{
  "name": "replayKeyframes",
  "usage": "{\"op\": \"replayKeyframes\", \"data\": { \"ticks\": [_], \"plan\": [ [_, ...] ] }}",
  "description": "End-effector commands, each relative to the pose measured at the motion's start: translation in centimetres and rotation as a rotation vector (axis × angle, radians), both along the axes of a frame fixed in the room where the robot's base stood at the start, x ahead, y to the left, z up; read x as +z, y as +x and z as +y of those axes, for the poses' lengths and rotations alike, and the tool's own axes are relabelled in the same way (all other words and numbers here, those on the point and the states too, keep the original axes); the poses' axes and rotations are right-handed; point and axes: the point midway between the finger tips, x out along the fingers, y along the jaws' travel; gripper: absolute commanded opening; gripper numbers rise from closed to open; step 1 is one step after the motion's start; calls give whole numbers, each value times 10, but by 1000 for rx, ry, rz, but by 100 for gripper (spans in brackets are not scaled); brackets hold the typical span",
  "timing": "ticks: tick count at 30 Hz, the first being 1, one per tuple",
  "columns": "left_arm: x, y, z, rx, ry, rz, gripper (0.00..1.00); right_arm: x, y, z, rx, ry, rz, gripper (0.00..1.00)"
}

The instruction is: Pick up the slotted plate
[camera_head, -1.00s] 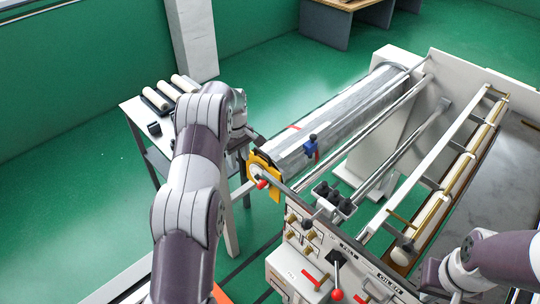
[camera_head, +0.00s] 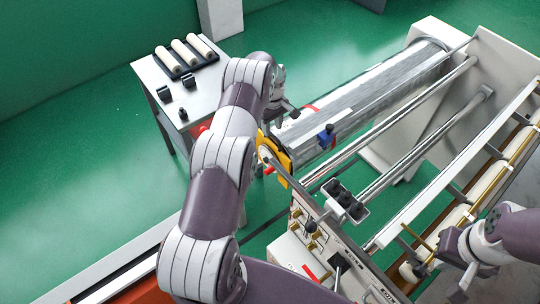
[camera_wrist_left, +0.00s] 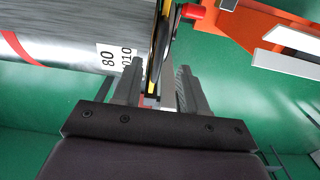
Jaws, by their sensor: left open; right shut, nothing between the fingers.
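The likely slotted plate is a yellow plate (camera_head: 281,160), upright at the near end of a foil-covered roll (camera_head: 365,95). In the left wrist view the yellow plate (camera_wrist_left: 154,48) is edge-on. My right gripper (camera_head: 464,286) is shut and empty, beside the machine's white roller at lower right.
A side table (camera_head: 190,90) with several white rolls and black pieces stands left. The machine's control panel (camera_head: 330,255) with knobs and levers is near the plate. A red knob (camera_wrist_left: 190,12) sits beside the plate. Green floor is open at left.

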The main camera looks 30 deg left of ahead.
Motion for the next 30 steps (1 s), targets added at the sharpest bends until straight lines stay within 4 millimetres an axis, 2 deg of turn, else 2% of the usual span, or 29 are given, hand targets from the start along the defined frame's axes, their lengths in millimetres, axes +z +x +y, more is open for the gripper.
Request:
{"op": "replayKeyframes", "data": {
  "ticks": [1, 4, 13, 17, 30],
  "plan": [
    [-15, 1, -2, 0, -1, 3, 42, -8, 0, 0, 0, 0, 0, 0],
    [-32, 3, -4, 4, 0, 0, 42, -15, 0, 0, 0, 0, 0, 0],
    [-36, 4, -5, 7, 1, 0, 42, -15, 0, 0, 0, 0, 0, 0],
    [-36, 4, -5, 6, 0, 0, 0, -15, 0, 0, 0, 0, 0, 0],
    [-37, 3, -5, 6, 0, 2, 0, -15, 0, 0, 0, 0, 0, 0]
  ]
}}
